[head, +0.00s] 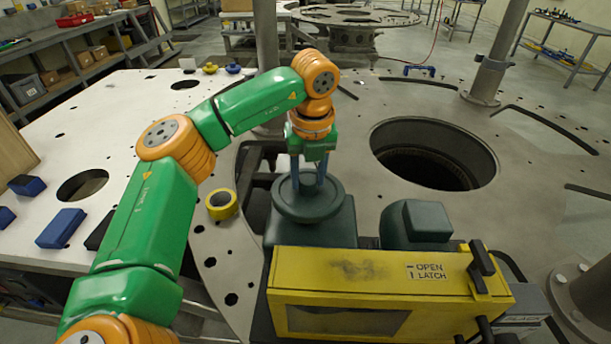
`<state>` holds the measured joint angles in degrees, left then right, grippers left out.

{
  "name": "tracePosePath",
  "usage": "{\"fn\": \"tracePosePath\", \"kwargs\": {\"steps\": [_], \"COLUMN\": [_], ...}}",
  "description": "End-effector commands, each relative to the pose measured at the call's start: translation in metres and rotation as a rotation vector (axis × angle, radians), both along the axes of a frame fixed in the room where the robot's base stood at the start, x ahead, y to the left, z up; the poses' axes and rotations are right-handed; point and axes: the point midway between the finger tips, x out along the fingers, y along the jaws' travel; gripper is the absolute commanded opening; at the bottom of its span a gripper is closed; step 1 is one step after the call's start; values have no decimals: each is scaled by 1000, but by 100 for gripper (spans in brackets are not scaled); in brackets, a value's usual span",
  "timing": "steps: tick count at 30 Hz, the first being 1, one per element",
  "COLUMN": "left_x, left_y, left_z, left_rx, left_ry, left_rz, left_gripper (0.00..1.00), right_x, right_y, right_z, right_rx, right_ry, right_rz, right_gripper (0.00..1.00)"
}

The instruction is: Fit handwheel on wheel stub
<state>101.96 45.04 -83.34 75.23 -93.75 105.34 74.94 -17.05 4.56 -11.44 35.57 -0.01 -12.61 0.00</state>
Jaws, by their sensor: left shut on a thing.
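My left gripper (307,178) reaches down from above with its blue fingers at the middle of the dark green handwheel (310,207). It is shut on the handwheel's centre. The handwheel is a round, roughly level disc over the dark green housing (335,228), behind the yellow box. The wheel stub cannot be made out; the disc and the gripper cover that spot. I cannot tell whether the handwheel rests on the housing or hangs slightly above it. My right gripper is not in view.
A yellow box (360,268) marked OPEN and LATCH stands in front. A yellow tape roll (222,204) lies left of the housing. The grey plate has a large round hole (434,155) on the right. Blue blocks (61,228) lie on the white plate at left.

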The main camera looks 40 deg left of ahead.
Motion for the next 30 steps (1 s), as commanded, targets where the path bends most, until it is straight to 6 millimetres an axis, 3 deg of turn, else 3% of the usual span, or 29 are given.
{"fn": "tracePosePath", "kwargs": {"steps": [30], "left_x": [-1], "left_y": [0], "left_z": [0], "left_rx": [-3], "left_ry": [-17], "left_rz": [1], "left_gripper": [0], "right_x": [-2], "right_y": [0], "right_z": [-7], "right_rx": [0], "right_ry": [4], "right_rz": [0], "right_gripper": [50]}}
